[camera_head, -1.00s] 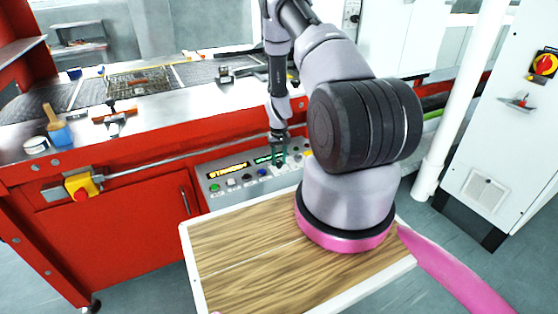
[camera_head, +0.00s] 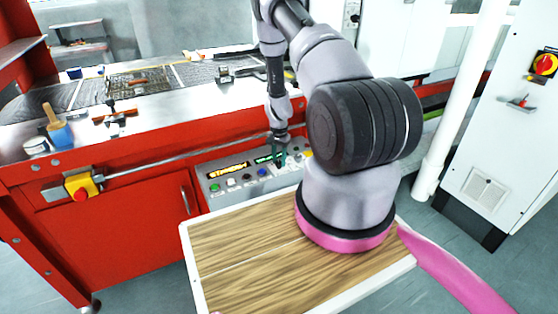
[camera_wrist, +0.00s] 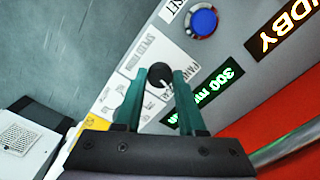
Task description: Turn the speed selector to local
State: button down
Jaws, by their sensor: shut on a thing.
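The speed selector is a small round black knob (camera_wrist: 159,75) with a white pointer mark on the grey control panel (camera_head: 212,174). White labels with small print sit beside it in the wrist view; I cannot read them with certainty. My gripper (camera_wrist: 159,80) has its two green fingers on either side of the knob and is shut on it. In the head view my gripper (camera_head: 280,158) reaches down to the panel and hides the knob.
A blue button (camera_wrist: 202,22), a green display (camera_wrist: 217,88) and an amber display (camera_wrist: 285,30) are close by on the panel. A red emergency stop on a yellow box (camera_head: 81,187) is at the left. A wooden-topped tray (camera_head: 240,255) is in front.

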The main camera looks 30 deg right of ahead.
aim_at(279, 162)
jog(key=m, duration=0.4)
jog(key=shift+m, duration=0.4)
dwell(0.4)
jog(key=c, duration=0.5)
grip_release()
jog(key=shift+r, duration=0.1)
notch_tip(279, 162, up, 11)
